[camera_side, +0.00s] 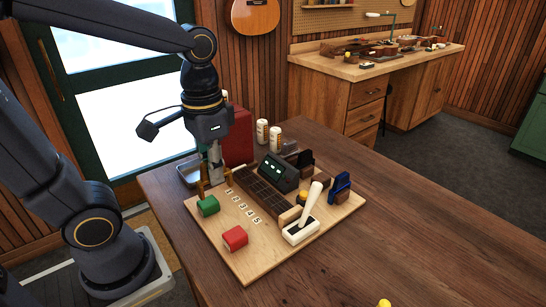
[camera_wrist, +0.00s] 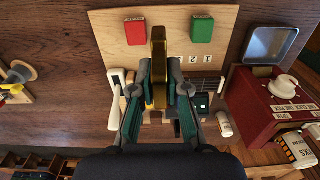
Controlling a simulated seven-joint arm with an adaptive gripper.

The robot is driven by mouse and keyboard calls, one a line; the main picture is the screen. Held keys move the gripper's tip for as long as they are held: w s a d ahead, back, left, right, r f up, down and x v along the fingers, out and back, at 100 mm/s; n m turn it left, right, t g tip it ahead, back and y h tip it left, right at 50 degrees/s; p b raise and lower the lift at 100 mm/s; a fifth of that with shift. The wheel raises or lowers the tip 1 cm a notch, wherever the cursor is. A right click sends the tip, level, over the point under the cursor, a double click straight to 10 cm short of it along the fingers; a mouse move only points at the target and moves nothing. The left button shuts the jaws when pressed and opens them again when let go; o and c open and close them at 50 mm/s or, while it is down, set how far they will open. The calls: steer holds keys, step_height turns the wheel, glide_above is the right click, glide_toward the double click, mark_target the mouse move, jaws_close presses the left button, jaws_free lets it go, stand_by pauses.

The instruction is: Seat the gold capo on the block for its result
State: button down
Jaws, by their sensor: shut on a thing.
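The gold capo (camera_wrist: 159,65) is upright in the wrist view, between the two fingers of my gripper (camera_wrist: 160,92). My gripper is shut on it. In the side view my gripper (camera_side: 214,172) is low over the board's back left end, near the fretboard (camera_side: 256,190); the capo is hard to make out there. A green block (camera_side: 208,205) and a red block (camera_side: 235,238) sit along the board's near left side. Both show ahead of the capo in the wrist view, red (camera_wrist: 135,32) at left and green (camera_wrist: 202,29) at right.
The board (camera_side: 262,262) also bears numbers, a white lever (camera_side: 311,203), a dark box with a green-lit display (camera_side: 279,172) and a blue capo (camera_side: 341,186). A red case (camera_side: 238,138), metal tray (camera_side: 187,172) and two cans stand behind. The table's right side is mostly clear.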

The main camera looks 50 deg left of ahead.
glide_toward(235, 234)
steer(key=shift+s+a+f, duration=0.1)
steer(key=shift+f, duration=2.95)
steer(key=shift+f, duration=0.55)
steer(key=c, duration=1.4)
jaws_free()
steer(key=shift+c, duration=0.2)
step_height(235, 234, up, 11)
